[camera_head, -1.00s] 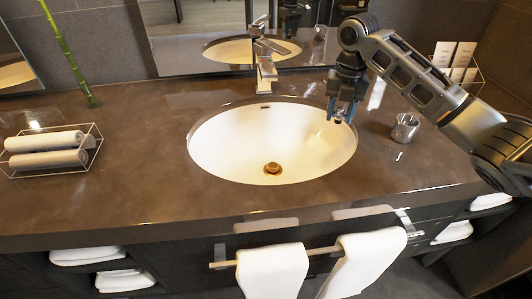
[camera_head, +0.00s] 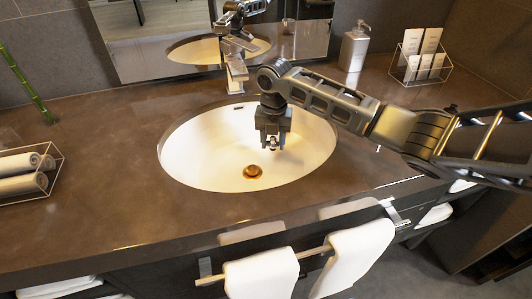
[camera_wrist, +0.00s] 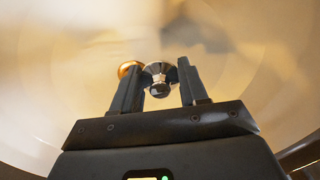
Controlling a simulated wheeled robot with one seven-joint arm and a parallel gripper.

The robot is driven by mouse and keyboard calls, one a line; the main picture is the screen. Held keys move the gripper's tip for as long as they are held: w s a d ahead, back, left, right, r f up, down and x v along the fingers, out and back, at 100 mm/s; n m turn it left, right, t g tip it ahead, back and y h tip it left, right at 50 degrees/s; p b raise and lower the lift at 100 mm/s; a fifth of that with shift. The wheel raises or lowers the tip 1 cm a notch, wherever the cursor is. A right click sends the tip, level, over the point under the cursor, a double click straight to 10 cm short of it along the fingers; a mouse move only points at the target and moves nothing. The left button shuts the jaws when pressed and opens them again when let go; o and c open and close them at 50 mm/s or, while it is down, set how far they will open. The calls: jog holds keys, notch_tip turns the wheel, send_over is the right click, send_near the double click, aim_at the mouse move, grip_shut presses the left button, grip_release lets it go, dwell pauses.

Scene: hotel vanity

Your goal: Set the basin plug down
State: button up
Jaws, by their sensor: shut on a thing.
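My gripper (camera_head: 271,147) points down over the inside of the white basin (camera_head: 195,160), above and slightly right of the brass-coloured drain (camera_head: 253,171). The basin plug (camera_wrist: 158,78), a small shiny metal piece with a dark round tip, sits between the two fingers in the wrist view. The gripper is shut on it. The drain (camera_wrist: 126,68) shows beyond the left finger in the wrist view, partly hidden by it. The plug looks apart from the drain; its exact height above the basin cannot be told.
The faucet (camera_head: 236,72) stands behind the basin, below the mirror. A soap dispenser (camera_head: 354,48) and a card holder (camera_head: 420,62) are at the back right. Rolled towels (camera_head: 22,175) lie in a rack at left. The brown counter (camera_head: 100,180) left of the basin is clear.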

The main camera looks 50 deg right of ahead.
jog(key=shift+w+a+f, duration=0.5)
jog(key=shift+a+f, duration=0.25)
jog(key=shift+a, duration=0.05)
jog(key=shift+f, duration=1.85)
jog(key=shift+f, duration=0.1)
